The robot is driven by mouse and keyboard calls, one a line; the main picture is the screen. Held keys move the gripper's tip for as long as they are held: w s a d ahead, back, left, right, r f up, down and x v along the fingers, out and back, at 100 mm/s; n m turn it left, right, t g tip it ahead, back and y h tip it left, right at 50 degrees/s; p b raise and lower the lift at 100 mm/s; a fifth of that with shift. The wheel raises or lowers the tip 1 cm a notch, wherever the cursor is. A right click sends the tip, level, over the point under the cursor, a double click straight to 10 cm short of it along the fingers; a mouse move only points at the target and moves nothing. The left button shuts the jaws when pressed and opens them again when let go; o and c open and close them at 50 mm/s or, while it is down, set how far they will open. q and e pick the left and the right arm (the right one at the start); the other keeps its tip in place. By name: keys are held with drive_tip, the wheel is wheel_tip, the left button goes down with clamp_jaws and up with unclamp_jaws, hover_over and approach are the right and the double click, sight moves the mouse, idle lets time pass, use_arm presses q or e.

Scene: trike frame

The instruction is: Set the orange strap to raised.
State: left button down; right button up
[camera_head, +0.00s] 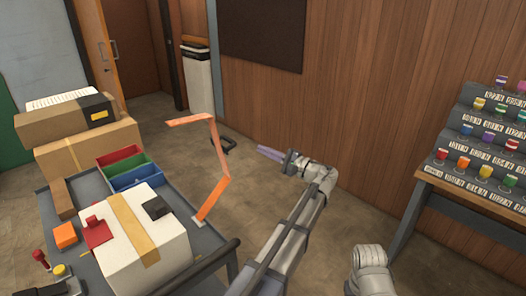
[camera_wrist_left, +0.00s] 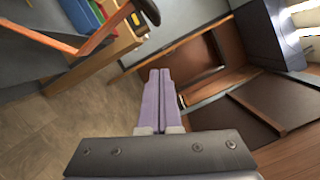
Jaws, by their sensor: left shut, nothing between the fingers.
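The orange strap (camera_head: 222,160) rises from a small grey plate at the right edge of the grey cart (camera_head: 218,235) in the head view. It stands up in bent segments, and its top segment reaches out to the left. An orange-brown band, likely the strap, also shows at the upper left of the left wrist view (camera_wrist_left: 103,35). My left gripper (camera_head: 262,151) has purple fingers, shut and empty, to the right of the strap and apart from it. The fingers point away from me in the left wrist view (camera_wrist_left: 159,72). My right gripper does not show.
A white box (camera_head: 172,232) with a tan band, red, green and blue bins (camera_head: 130,168) and cardboard boxes (camera_head: 85,148) load the cart. A dark loop (camera_head: 222,145) is near the strap. A stepped rack (camera_head: 470,160) stands at right. Floor between is clear.

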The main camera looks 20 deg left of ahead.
use_arm(q)
drive_tip(key=s+a+r+p, duration=0.2)
drive_tip(key=a, duration=0.6)
drive_tip(key=shift+s+r, duration=0.15)
drive_tip(key=shift+s, duration=0.05)
drive_tip(key=shift+a, duration=0.1)
drive_tip(key=shift+s+a+r+p, duration=0.3)
drive_tip(key=shift+s+r+p, duration=0.3)
drive_tip(key=shift+s, duration=0.15)
drive_tip(key=shift+w+f, duration=0.1)
drive_tip(key=shift+w, duration=0.05)
